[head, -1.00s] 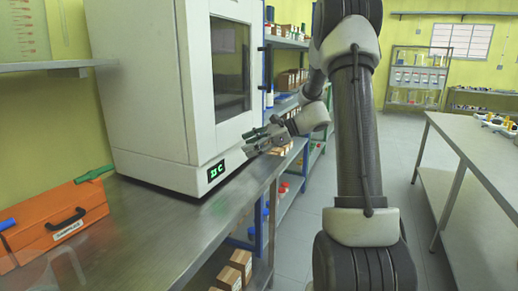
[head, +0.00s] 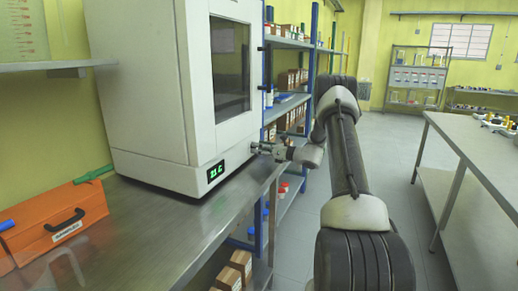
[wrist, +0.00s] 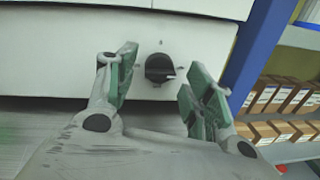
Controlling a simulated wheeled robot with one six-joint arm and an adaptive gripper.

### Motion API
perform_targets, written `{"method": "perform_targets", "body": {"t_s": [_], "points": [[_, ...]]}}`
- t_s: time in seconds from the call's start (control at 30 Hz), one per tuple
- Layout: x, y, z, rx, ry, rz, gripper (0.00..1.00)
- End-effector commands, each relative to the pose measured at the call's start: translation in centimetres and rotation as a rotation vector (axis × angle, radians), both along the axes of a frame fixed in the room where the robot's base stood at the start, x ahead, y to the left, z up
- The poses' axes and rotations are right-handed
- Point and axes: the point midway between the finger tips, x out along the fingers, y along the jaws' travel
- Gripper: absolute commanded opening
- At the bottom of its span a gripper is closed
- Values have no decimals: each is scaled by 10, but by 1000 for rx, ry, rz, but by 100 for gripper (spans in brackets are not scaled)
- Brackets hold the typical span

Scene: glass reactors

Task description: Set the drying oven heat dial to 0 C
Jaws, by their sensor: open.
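The white drying oven (head: 150,100) stands on the steel bench, with a lit green display (head: 216,171) low on its front. The digits are too small to read surely. The black heat dial (wrist: 159,68) shows in the wrist view on the oven's white lower panel, with small marks around it. My gripper (wrist: 157,80) is open, its green-padded fingers on either side of the dial in the picture. I cannot tell whether they touch it.
An orange case (head: 60,225) with a dark handle sits on the bench (head: 150,240) at left. Blue-framed shelves (head: 288,100) with boxes stand just right of the oven. Another table (head: 480,150) is at far right, with open floor between.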

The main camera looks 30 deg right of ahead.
Motion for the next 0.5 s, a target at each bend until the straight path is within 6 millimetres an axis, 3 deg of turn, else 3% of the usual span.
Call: {"method": "perform_targets", "body": {"t_s": [0.33, 0.5], "points": [[5, 3, 0, 0, 0, -1, 50], [5, 3, 0, 0, 0, -1, 19]]}}
